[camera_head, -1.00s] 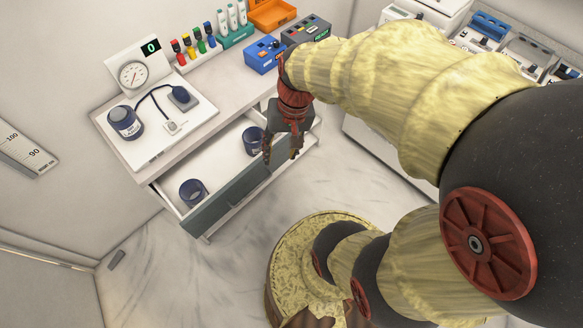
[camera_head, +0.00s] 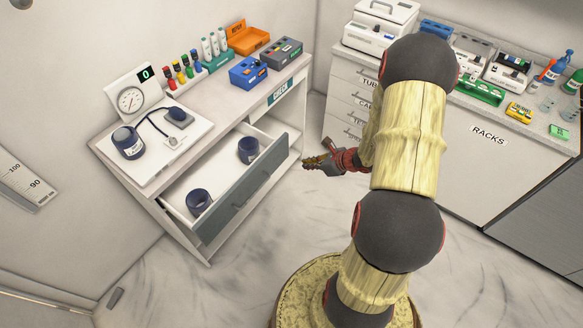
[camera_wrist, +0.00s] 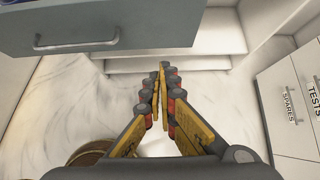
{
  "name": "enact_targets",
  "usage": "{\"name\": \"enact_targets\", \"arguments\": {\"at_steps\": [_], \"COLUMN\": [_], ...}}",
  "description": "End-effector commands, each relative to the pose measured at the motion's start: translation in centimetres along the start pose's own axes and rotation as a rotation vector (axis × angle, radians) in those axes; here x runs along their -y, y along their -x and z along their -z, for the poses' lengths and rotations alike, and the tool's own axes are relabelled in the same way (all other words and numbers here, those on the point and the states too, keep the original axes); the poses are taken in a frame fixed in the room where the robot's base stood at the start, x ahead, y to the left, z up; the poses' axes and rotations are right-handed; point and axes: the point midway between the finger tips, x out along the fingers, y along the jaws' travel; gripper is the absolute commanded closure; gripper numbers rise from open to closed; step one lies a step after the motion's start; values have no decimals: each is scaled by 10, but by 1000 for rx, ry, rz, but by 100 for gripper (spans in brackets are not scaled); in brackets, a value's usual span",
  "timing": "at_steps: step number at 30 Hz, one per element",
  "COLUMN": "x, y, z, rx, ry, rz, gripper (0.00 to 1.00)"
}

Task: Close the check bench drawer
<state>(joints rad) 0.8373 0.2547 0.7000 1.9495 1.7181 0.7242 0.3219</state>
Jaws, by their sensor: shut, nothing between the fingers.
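The check bench drawer (camera_head: 212,229) stands pulled out from the white bench, its grey-blue front facing the lower right. Two dark blue cuff rolls lie in it: one near the front left (camera_head: 199,202) and one further back (camera_head: 248,150). My gripper (camera_head: 306,163) is shut and empty, just right of the drawer front's right end and apart from it. In the wrist view the drawer front (camera_wrist: 130,22) with its handle (camera_wrist: 78,44) fills the upper left, and the shut fingers (camera_wrist: 162,72) point toward the open space below the bench.
On the bench top (camera_head: 225,92) stand a gauge (camera_head: 131,100), a blue box (camera_head: 248,72), an orange tray (camera_head: 247,38) and other items. A second counter (camera_head: 480,120) with labelled drawers stands at the right. The marble floor before the drawer is clear.

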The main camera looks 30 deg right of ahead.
Motion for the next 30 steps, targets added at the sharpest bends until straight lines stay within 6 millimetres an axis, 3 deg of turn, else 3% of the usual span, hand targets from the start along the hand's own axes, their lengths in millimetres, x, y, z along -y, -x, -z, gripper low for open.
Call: {"name": "enact_targets", "arguments": {"at_steps": [5, 19, 24, 30], "x": [-2, -3, -2, -2], "y": [-15, -104, -119, -127], "z": [2, 2, -18, -26], "rx": [-4, -3, -2, -3], "ry": [-12, -7, -5, -8], "rz": [-5, -7, -5, -6], "gripper": [100, 100, 100, 100]}}
